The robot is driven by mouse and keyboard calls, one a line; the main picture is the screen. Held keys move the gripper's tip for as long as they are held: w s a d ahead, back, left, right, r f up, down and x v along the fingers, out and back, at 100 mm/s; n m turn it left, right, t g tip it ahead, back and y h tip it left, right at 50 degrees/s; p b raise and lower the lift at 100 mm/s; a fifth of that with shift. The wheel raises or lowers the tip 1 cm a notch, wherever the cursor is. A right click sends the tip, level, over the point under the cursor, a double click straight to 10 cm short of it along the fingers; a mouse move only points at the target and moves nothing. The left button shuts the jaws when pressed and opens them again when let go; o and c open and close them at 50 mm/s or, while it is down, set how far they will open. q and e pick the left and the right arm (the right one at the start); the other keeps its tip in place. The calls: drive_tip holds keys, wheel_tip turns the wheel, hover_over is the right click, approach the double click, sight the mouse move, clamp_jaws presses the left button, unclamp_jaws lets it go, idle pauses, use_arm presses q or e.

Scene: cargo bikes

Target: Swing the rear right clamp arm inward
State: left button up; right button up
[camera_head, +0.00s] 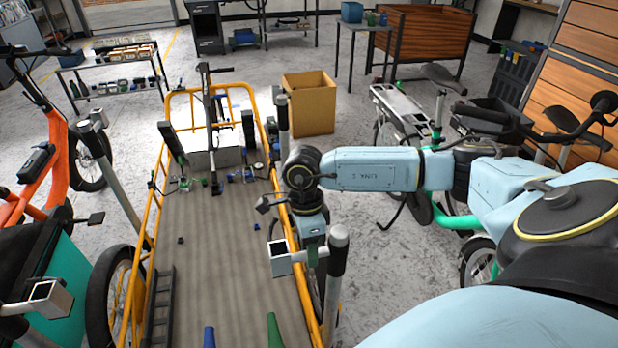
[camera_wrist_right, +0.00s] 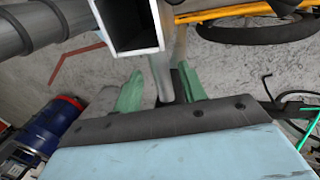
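The rear right clamp stands on a dark post with a silver cap (camera_head: 338,240) at the right rear of the cargo bike bed. Its clamp arm (camera_head: 280,257) ends in a square silver tube and points left over the bed. In the right wrist view the open square tube end (camera_wrist_right: 130,25) is large at the top, with a thin silver rod (camera_wrist_right: 161,70) below it. My right gripper (camera_head: 314,240) is at the clamp, beside the post. Its green fingers (camera_wrist_right: 160,88) stand apart, one either side of the rod; firm contact is not visible. My left gripper is out of view.
The yellow-railed bed (camera_head: 230,240) lies below, with small parts at its front. Another clamp (camera_head: 45,298) is at the rear left, and a post (camera_head: 97,128) stands at the front left. A cardboard box (camera_head: 312,105) stands beyond. Parked bikes flank the bed.

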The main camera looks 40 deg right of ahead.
wheel_tip(320, 180, up, 13)
drive_tip(key=w+d, duration=0.1)
drive_tip(key=w, duration=0.1)
drive_tip(key=shift+w, duration=0.15)
idle(0.3)
drive_tip(key=shift+d, duration=0.1)
idle(0.4)
